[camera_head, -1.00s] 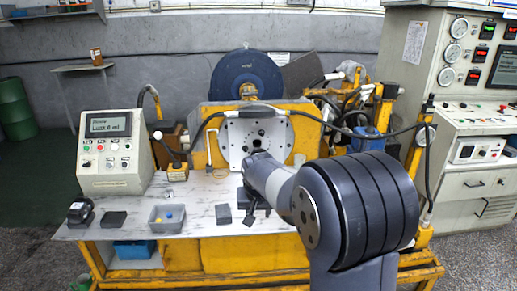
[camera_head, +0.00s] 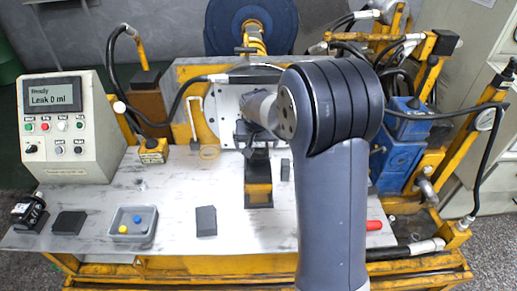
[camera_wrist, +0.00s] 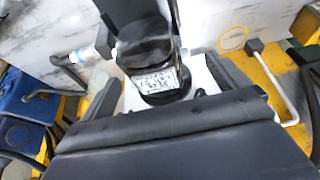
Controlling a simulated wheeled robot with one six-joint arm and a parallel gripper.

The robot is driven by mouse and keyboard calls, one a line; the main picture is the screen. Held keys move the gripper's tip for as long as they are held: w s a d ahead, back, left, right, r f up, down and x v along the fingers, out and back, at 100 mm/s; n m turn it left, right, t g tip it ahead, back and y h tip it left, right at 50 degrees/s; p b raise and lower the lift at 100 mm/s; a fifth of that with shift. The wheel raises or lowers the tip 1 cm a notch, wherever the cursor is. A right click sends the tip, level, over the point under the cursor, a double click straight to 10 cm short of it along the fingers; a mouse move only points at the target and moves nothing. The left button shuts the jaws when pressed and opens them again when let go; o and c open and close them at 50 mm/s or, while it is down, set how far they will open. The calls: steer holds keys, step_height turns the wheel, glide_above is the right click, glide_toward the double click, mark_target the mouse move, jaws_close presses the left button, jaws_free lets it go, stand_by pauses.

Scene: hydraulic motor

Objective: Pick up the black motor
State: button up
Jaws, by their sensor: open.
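A black motor (camera_wrist: 152,52) with a pale label plate and a round flange shows in the wrist view, in front of a white mounting plate (camera_wrist: 201,76). My gripper (camera_wrist: 170,88) is open, with one dark finger on each side of the motor's lower end. I cannot tell if the fingers touch it. In the head view a dark body, which looks like the motor (camera_head: 251,136), is at the white plate (camera_head: 228,104), partly hidden by my gripper and arm. Just in front of it stands a black and yellow block (camera_head: 258,182).
The grey table (camera_head: 170,188) holds a control box (camera_head: 68,125), a small tray (camera_head: 134,226), a grey block (camera_head: 206,220), a dark pad (camera_head: 68,222) and a black device (camera_head: 30,211). Blue equipment (camera_head: 400,152) and hoses crowd the right.

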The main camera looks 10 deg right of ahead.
steer(key=x, duration=0.5)
steer(key=shift+w+d, duration=0.1)
steer(key=shift+c, duration=0.2)
steer(key=c, duration=1.7)
steer(key=shift+r, duration=0.15)
